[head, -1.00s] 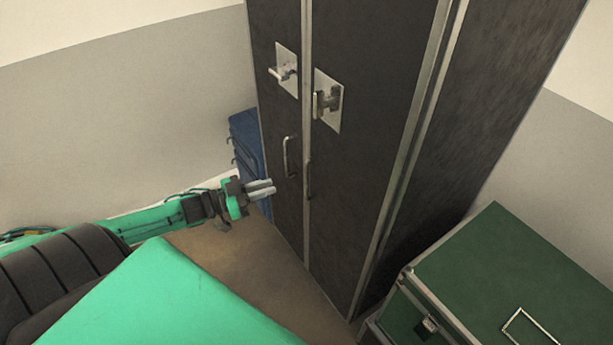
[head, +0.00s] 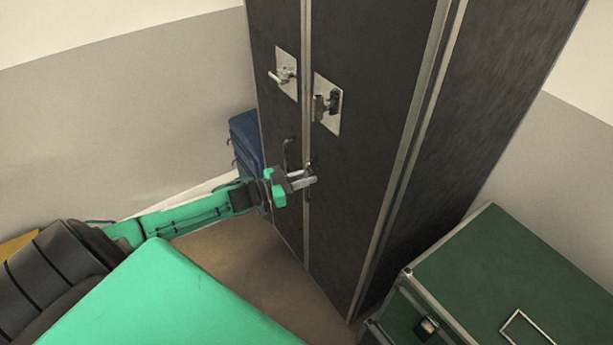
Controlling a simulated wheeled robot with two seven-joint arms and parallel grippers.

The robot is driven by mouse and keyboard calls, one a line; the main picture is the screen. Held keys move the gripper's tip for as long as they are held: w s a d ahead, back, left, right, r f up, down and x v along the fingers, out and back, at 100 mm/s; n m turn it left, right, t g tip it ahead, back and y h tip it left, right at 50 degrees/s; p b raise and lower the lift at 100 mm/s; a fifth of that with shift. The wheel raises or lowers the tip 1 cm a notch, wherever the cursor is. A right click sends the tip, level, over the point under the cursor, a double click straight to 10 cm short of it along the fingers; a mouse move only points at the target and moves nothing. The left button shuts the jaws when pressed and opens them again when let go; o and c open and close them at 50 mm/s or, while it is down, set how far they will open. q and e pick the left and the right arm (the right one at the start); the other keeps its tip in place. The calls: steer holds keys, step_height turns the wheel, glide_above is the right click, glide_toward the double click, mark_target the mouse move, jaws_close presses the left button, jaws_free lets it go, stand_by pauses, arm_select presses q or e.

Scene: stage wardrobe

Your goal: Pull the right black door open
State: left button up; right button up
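The right black door (head: 365,150) of the tall black cabinet is shut, its left edge along the metal seam between the doors. Its bar handle (head: 309,165) is low beside that seam, partly hidden by my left gripper. My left gripper (head: 311,179) is at this handle, with its two fingers apart and pointing right. I cannot tell whether the fingers touch the handle. The left black door (head: 275,110) is also shut, and its own handle (head: 287,153) shows just above my gripper. My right gripper is out of view.
Metal latches sit higher on the left door (head: 284,75) and right door (head: 327,104). A green case (head: 500,260) stands at the cabinet's right front. A blue case (head: 243,140) stands behind left. Brown floor (head: 250,265) is clear before the doors.

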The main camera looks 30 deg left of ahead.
arm_select(q)
steer(key=shift+w+d, duration=0.2)
steer(key=shift+w, duration=0.05)
steer(key=shift+c, duration=0.5)
jaws_close()
steer(key=shift+s, duration=0.15)
